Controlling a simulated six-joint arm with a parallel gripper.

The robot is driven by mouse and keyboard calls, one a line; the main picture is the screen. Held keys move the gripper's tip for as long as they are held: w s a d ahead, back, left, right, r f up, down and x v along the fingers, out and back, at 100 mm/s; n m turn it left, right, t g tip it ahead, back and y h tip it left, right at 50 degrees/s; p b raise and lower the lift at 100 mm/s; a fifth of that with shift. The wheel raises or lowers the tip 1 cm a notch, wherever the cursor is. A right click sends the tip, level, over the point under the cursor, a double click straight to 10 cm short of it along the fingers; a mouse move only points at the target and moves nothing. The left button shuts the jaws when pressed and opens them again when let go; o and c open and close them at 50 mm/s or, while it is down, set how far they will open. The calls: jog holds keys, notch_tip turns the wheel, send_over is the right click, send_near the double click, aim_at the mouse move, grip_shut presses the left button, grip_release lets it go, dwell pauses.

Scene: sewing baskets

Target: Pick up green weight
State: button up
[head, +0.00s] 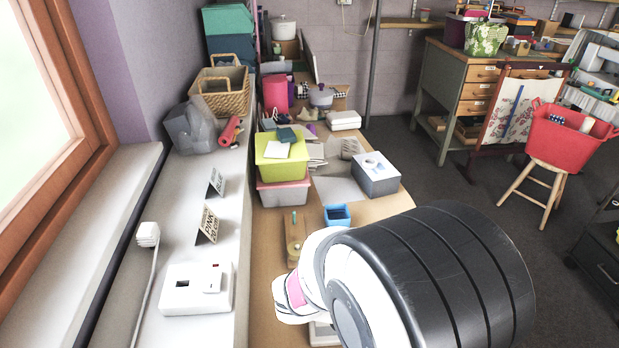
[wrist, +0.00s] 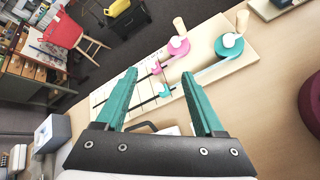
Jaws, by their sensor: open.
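In the wrist view a pale wooden board (wrist: 205,73) lies on the tan table, with dark slots or rods along it. A round green-teal piece with a white knob, perhaps the green weight (wrist: 228,48), sits near its upper right end. A similar pink piece (wrist: 178,47) is left of it. A smaller teal piece (wrist: 165,91) and a small pink piece (wrist: 156,69) are nearer the board's left part. My gripper (wrist: 159,75) is open with teal fingers, and the smaller pieces show between its fingertips. In the head view my arm hides the board.
A dark red round object (wrist: 312,104) is at the wrist view's right edge. In the head view a blue pot (head: 337,215), stacked yellow-green bin (head: 268,166) and grey-white box (head: 376,178) stand on the table. A window ledge (head: 190,245) runs along the left.

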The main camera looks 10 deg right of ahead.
jog(key=w+a+f+n+t+y, duration=0.1)
jog(key=w+a+f+n+t, duration=0.2)
jog(key=w+f+n, duration=0.1)
jog(key=w+a+f+n+t, duration=0.3)
jog(key=w+a+f+n, duration=0.1)
jog(key=n, duration=0.3)
jog(key=w+a+f+n+t+y, duration=0.1)
jog(key=w+a+f+n+t, duration=0.3)
jog(key=w+n, duration=0.2)
jog(key=shift+w+a+f+y, duration=0.1)
jog(key=shift+w+a+y, duration=0.1)
jog(key=shift+y, duration=0.1)
jog(key=shift+n, duration=0.3)
jog(key=x, duration=0.7)
jog(key=shift+w+d+f, duration=0.1)
jog(key=shift+f, duration=0.35)
grip_shut()
